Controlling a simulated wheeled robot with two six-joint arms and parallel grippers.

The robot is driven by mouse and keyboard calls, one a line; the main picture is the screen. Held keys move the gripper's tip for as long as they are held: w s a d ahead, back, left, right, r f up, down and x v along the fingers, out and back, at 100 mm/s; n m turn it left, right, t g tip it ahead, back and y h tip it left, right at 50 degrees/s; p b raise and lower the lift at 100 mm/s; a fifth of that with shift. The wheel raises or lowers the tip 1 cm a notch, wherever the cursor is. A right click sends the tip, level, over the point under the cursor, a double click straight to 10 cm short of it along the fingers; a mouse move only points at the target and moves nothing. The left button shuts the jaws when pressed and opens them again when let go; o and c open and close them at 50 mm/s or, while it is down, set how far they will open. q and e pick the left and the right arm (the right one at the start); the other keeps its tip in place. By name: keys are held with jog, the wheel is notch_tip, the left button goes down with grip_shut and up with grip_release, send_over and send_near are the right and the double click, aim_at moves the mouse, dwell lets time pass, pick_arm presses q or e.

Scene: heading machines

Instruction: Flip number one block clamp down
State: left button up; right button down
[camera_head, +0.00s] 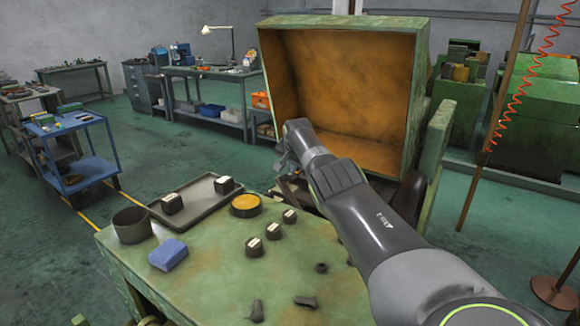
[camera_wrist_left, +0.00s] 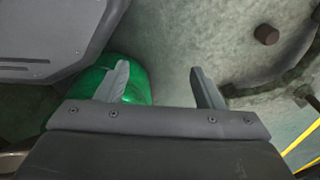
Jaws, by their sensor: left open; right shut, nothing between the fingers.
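The green machine (camera_head: 345,80) stands with its hood open and its orange-brown inside showing. My right arm reaches from the lower right to the hood's lower front edge. My right gripper (camera_head: 284,163) is shut and empty there, small and dark against the machine parts. The number one block clamp cannot be made out; my right arm covers much of the area below the hood. My left gripper (camera_wrist_left: 161,76) shows only in the left wrist view, open with empty space between its two fingers. A green rounded thing (camera_wrist_left: 135,83) lies behind its left finger.
A brown peg (camera_wrist_left: 266,34) shows in the left wrist view.

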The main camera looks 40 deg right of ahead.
pick_arm(q)
jog(key=shift+s+f+b, duration=0.2)
jog(key=shift+f+b, duration=0.2)
jog(key=shift+b, duration=0.5)
pick_arm(e)
jog(key=a+r, duration=0.4)
jog(key=r, duration=0.5)
jog(key=shift+w+a, duration=0.35)
jog(key=shift+w, duration=0.1)
pick_arm(q)
jog(key=shift+c, duration=0.2)
